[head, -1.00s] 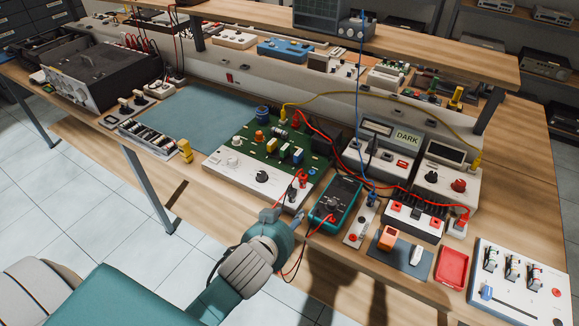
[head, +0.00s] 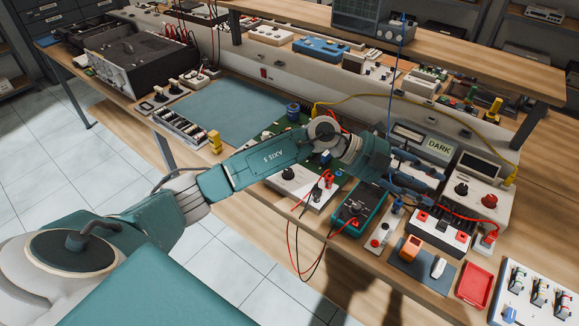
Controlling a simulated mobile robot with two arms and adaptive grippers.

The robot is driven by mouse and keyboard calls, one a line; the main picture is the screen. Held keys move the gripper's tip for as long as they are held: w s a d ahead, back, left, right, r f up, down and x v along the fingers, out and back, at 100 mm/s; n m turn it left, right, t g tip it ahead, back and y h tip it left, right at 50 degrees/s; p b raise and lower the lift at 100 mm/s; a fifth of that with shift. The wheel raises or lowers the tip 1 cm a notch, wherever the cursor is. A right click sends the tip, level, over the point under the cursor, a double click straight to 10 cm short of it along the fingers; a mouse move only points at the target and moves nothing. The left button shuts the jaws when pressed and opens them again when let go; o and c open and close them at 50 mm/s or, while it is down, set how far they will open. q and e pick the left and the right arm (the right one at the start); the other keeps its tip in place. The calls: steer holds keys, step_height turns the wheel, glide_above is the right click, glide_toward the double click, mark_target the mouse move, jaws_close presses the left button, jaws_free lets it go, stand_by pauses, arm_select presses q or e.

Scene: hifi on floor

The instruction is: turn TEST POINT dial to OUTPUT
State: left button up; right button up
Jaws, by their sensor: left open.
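No TEST POINT or OUTPUT lettering is legible. A black dial (head: 288,173) sits on the white front panel of the green circuit board (head: 262,142), which my left arm partly covers. Another black knob (head: 462,189) is on the grey-white box at the right, beside a red knob (head: 489,201). My left gripper (head: 436,186) reaches right across the bench, with its fingers apart and empty. It is left of the grey-white box and in front of the unit with the DARK display (head: 438,147). Whether a fingertip touches anything cannot be told. My right gripper is out of view.
A teal multimeter (head: 357,208) with red and black leads lies below my left wrist. Yellow, blue and red cables cross the area.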

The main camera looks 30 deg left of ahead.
arm_select(q)
steer(key=w+a+f+g+y, duration=0.2)
steer(key=a+f+y, duration=0.2)
steer(key=a, duration=0.5)
steer(key=r+n+g+y, duration=0.2)
steer(key=n+g+y, duration=0.15)
steer(key=y, duration=0.55)
glide_above(288, 173)
steer(key=a, duration=0.1)
steer(key=shift+t, duration=0.35)
steer(key=f+p, duration=0.1)
steer(key=f, duration=0.6)
steer(key=w+f+p, duration=0.1)
steer(key=f, duration=0.3)
steer(key=shift+d+p, duration=0.1)
steer(key=shift+p, duration=0.2)
steer(key=shift+r, duration=0.1)
jaws_close()
